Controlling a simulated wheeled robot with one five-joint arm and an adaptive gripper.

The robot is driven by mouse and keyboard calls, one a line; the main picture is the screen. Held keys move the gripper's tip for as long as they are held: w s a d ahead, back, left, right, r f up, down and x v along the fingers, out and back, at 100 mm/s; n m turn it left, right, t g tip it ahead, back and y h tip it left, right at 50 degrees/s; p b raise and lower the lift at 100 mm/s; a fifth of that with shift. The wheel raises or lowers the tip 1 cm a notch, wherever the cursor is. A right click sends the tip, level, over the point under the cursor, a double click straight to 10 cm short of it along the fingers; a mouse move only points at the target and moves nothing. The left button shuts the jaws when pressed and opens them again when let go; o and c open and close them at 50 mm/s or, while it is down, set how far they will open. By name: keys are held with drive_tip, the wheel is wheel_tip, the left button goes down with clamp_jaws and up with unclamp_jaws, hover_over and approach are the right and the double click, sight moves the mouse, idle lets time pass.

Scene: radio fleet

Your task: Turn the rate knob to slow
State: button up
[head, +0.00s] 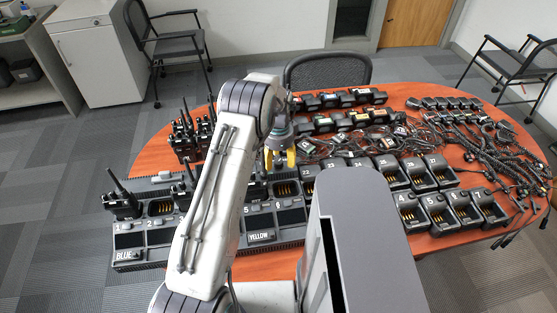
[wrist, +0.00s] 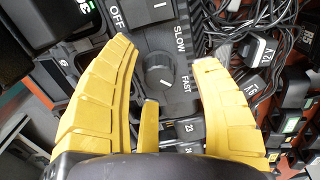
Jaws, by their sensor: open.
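The rate knob (wrist: 160,70) is a dark round dial on a grey panel in the wrist view. "SLOW" is printed to its upper right and "FAST" to its lower right. A small pale mark on the knob lies on its lower side, nearer FAST than SLOW. My gripper (wrist: 165,53) has yellow fingers that are open, one on each side of the knob, with gaps and no clear contact. In the head view my gripper (head: 280,158) is over the back of the charger bank, and the knob cannot be made out there.
A switch (wrist: 152,10) marked OFF sits above the knob in the wrist view. Cables and tagged parts (wrist: 258,55) lie to the right. In the head view, chargers (head: 440,215), radios (head: 120,205) and coiled cords (head: 480,140) crowd the orange table (head: 400,98).

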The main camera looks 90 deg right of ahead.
drive_tip(key=shift+f, duration=0.35)
drive_tip(key=shift+c, duration=0.4)
clamp_jaws()
